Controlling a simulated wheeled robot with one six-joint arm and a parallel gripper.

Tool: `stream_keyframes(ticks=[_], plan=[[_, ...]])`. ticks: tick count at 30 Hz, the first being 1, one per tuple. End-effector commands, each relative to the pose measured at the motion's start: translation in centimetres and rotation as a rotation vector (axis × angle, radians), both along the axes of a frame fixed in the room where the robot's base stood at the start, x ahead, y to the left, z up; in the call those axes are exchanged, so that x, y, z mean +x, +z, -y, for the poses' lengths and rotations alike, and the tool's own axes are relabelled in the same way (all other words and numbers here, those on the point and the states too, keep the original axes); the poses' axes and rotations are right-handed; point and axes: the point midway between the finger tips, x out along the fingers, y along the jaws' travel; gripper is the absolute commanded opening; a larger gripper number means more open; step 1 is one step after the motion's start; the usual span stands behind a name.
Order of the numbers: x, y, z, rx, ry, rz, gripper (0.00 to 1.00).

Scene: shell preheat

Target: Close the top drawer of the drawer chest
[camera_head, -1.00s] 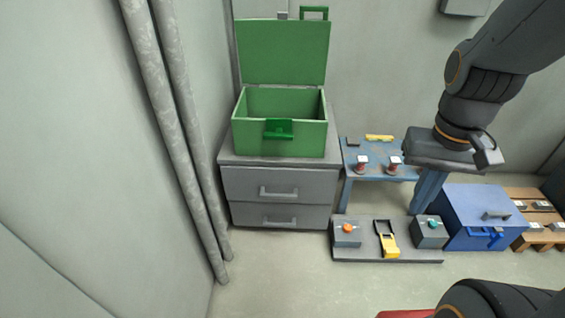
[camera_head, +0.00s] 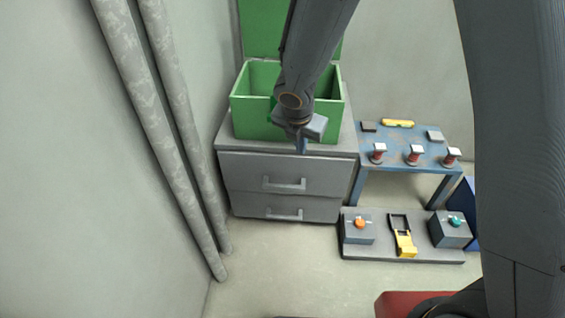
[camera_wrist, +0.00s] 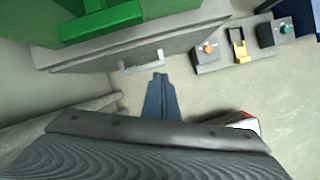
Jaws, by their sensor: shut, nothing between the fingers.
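The grey drawer chest (camera_head: 225,135) stands against the wall. Its top drawer (camera_head: 245,172) has a bar handle (camera_head: 284,185) and looks slightly proud of the lower drawer (camera_head: 250,206); how far it is out is hard to tell. My gripper (camera_head: 303,148) is shut and empty, and in the head view it overlaps the chest's top front edge. In the wrist view, my shut fingers (camera_wrist: 158,80) point towards the handle (camera_wrist: 140,62), apart from it. The inside of the top drawer is not visible.
A green box (camera_head: 245,115) with its lid up stands on the chest. To the right are a blue table (camera_head: 400,150) with small items and a low grey board (camera_head: 380,252) with two knob boxes and a yellow-handled part. Pipes (camera_head: 150,110) run along the left wall.

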Motion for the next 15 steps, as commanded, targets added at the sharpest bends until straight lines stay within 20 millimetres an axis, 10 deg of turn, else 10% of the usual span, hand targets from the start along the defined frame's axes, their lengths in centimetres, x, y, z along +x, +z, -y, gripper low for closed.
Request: stream_keyframes(ticks=[6,15], plan=[[0.6,-3.6,-5.6,-0.076,0.365,-0.001,0.00],[1.9,-7.3,-5.9,-0.083,0.394,-0.001,0.00]])
